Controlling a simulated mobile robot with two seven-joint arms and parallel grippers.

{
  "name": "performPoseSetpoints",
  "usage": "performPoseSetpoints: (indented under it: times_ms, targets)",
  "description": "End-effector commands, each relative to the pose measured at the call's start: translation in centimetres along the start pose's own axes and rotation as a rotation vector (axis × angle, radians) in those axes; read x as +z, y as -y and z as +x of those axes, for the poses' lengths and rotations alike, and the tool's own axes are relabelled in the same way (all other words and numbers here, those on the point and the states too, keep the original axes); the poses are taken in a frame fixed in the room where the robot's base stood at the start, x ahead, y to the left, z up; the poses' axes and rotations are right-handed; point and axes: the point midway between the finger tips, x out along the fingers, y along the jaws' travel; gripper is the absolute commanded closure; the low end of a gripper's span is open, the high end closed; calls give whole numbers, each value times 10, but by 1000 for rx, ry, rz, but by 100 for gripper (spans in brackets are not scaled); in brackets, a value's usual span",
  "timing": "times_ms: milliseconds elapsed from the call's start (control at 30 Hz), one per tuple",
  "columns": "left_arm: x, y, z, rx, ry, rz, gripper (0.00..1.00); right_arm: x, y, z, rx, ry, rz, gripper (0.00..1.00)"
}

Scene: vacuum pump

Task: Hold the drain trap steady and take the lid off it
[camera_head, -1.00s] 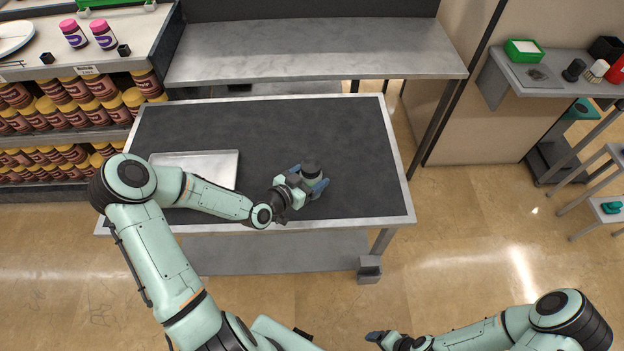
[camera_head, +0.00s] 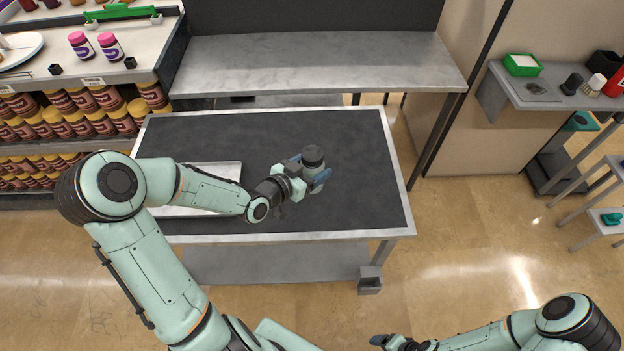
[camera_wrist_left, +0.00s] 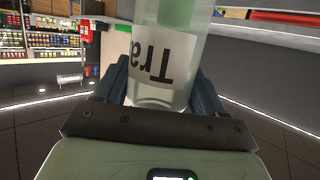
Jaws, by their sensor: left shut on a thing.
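The drain trap is a clear, jar-like container with a dark lid (camera_head: 312,156) on top, near the middle of the dark-topped table in the head view. My left gripper (camera_head: 308,172) is shut on the drain trap's body below the lid, with a blue finger on each side. In the left wrist view the drain trap (camera_wrist_left: 165,62) stands between the fingers, its white label reading "Tra" upside down; the lid is out of that view. My right gripper (camera_head: 382,341) is low at the bottom edge, away from the table, and too small to judge its jaws.
A metal tray (camera_head: 228,172) lies on the table left of the drain trap, partly behind my left arm. The right part of the tabletop (camera_head: 370,190) is bare. A grey bench (camera_head: 310,62) stands behind, and shelves of jars (camera_head: 75,115) stand at the left.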

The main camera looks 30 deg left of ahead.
Motion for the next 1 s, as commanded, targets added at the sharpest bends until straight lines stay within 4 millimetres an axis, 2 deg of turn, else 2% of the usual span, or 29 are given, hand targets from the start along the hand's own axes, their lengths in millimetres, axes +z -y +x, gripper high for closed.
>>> performPoseSetpoints:
  times_ms: [33, 100, 300, 600, 933, 967, 1000]
  targets:
    - [-26, 2, -3, -6, -8, 13, 68, -12, 9, -13, -5, -16, -6, 20]
    - [-46, 2, -9, -6, -10, 14, 68, -23, 16, -22, -10, -28, -10, 20]
    - [-70, 1, -20, -4, -3, 11, 68, -22, 15, -21, -10, -27, -10, 20]
    - [-89, 0, -26, 0, -2, 2, 68, -18, 13, -18, -8, -22, -8, 20]
    - [-92, 0, -27, 1, -3, -1, 68, -19, 13, -18, -8, -23, -8, 20]
    - [-92, 0, -27, 1, -3, -1, 33, -19, 13, -18, -8, -23, -8, 20]
    - [-92, 0, -27, 1, -3, -1, 46, -19, 13, -18, -8, -23, -8, 20]
